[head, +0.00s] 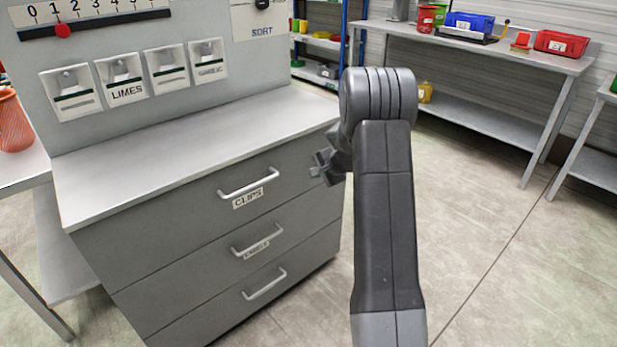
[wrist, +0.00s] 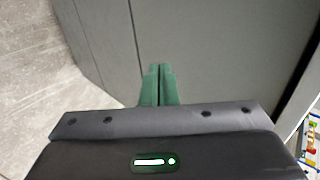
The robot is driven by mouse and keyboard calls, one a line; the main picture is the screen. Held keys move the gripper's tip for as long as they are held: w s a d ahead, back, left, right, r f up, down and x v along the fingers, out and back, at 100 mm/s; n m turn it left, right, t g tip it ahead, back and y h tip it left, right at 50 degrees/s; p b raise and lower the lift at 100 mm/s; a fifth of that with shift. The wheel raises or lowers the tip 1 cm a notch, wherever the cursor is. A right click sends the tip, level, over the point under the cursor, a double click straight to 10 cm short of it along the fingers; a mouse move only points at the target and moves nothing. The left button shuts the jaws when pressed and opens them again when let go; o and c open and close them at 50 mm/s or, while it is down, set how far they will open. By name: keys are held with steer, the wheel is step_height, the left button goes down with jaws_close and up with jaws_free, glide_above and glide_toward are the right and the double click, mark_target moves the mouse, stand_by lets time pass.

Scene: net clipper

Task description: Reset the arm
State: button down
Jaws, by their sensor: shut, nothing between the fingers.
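My gripper (head: 318,168) shows in the head view beside the right end of the grey drawer cabinet (head: 200,265), partly hidden by my own arm. In the wrist view its two green fingers (wrist: 159,85) are together with nothing between them. They point toward a plain grey panel, likely the cabinet. I cannot tell from these views how small the gap to it is. My arm stands raised in the middle of the head view, bent at the top.
The cabinet has three closed drawers, the top one labelled CLIPS (head: 248,197). Its grey worktop (head: 180,155) is bare. An orange vase (head: 12,122) stands at the far left. A bench (head: 480,37) with bins stands at the back right. The floor right of my arm is clear.

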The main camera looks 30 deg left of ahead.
steer(key=v, duration=0.8)
steer(key=shift+w, duration=0.1)
glide_toward(300, 172)
step_height(300, 172, down, 3)
steer(key=a, duration=0.2)
steer(key=w+a+f+p, duration=0.1)
steer(key=shift+w+a, duration=0.1)
steer(key=shift+a, duration=0.1)
steer(key=shift+w+a+f, duration=0.1)
steer(key=shift+w+a, duration=0.1)
steer(key=shift+a, duration=0.25)
steer(key=shift+d, duration=0.1)
